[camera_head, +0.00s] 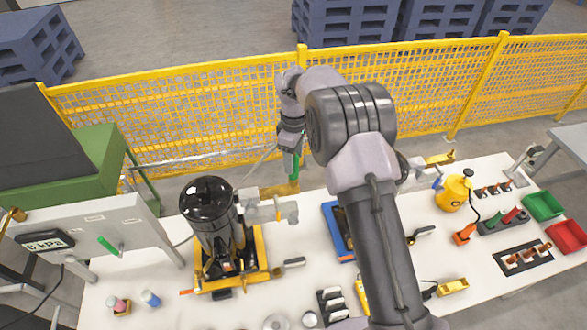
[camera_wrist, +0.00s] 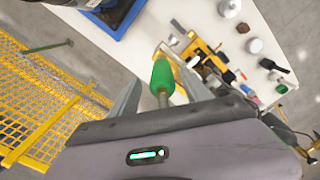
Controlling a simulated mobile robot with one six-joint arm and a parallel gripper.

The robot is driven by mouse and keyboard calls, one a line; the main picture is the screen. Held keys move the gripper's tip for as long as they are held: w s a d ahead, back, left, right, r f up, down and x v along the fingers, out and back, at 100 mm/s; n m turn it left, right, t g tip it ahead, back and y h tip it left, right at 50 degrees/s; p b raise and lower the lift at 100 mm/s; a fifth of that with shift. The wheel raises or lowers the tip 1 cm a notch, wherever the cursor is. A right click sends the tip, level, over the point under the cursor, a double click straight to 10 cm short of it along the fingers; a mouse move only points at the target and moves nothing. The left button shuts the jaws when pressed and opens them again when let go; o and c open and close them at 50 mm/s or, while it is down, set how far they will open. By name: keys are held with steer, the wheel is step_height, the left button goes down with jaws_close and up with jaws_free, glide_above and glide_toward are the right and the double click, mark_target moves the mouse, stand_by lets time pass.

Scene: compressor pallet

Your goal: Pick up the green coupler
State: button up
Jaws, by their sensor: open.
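The green coupler (camera_head: 291,166) shows just below my gripper (camera_head: 290,150) in the head view, above the far edge of the white table. In the wrist view the coupler (camera_wrist: 162,77) is a green, tapered body with a grey metal shaft. It lies between the two grey fingers of my gripper (camera_wrist: 153,62). The fingers are open on either side of it, with gaps visible. Its lower end and what it rests on are hard to make out in the head view.
A black tank on a yellow frame (camera_head: 258,270) stands just left of my gripper. A blue tray (camera_head: 332,216) is to its right. The yellow mesh fence (camera_head: 200,105) runs close behind. Green (camera_head: 542,206) and red (camera_head: 568,235) bins sit at the far right.

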steer(key=f, duration=0.3)
steer(key=shift+s+a, duration=0.1)
steer(key=shift+s, duration=0.2)
steer(key=shift+w+f, duration=0.2)
steer(key=shift+f, duration=0.2)
steer(key=shift+s, duration=0.1)
jaws_close()
steer(key=shift+r, duration=0.1)
steer(key=shift+r, duration=0.1)
